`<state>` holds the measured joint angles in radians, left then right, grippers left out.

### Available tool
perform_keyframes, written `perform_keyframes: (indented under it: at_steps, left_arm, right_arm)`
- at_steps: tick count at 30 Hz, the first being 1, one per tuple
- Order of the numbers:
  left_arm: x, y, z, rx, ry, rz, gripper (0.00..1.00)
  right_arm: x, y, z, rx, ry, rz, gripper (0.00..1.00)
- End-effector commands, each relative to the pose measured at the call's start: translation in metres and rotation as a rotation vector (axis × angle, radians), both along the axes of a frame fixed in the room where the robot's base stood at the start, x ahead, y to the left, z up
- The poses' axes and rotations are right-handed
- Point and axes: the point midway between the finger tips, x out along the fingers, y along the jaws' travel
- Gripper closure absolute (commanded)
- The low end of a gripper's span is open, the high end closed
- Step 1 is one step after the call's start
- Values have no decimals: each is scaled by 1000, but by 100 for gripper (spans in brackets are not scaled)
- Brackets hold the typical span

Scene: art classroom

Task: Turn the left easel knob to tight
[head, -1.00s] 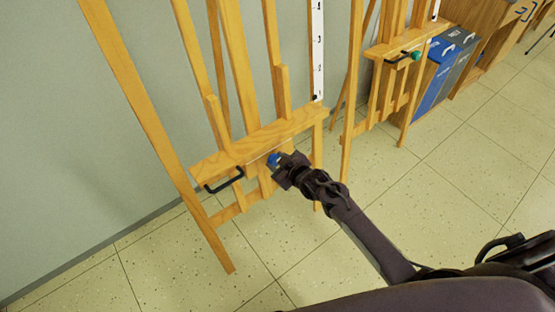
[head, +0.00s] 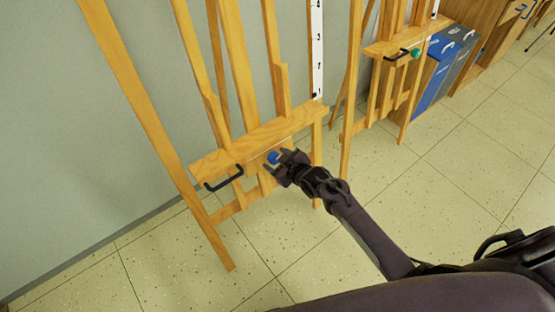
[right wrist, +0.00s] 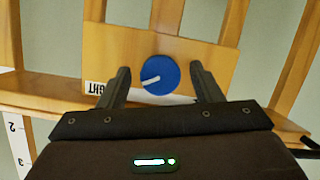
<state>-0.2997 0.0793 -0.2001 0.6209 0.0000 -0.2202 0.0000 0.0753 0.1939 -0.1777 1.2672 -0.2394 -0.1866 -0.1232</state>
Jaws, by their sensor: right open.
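The left easel (head: 215,160) is wooden, with a crossbar carrying a blue round knob (head: 273,157). In the right wrist view the blue knob (right wrist: 160,73) shows a white pointer line running left and slightly down. It sits on a wooden plate with a white label (right wrist: 95,87), upside down and partly hidden; the letters "GHT" show. My right gripper (head: 279,158) is open at the knob, its fingers on either side in the wrist view (right wrist: 160,78), with gaps between fingers and knob. My left gripper is not in view.
A second easel (head: 385,60) with a green knob (head: 415,54) stands at right, near blue and grey bins (head: 437,72). The tiled floor in front is clear.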

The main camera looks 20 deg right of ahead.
Motion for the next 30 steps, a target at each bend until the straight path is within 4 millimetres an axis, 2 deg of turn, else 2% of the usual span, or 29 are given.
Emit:
perform_keyframes:
  at_steps: [5,19,30]
  left_arm:
    - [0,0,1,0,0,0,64]
    - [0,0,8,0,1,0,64]
    - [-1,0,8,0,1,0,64]
  right_arm:
    - [-3,-1,3,-1,-2,0,41]
    - [-59,-20,32,0,1,0,41]
    - [-65,-22,36,0,0,0,41]
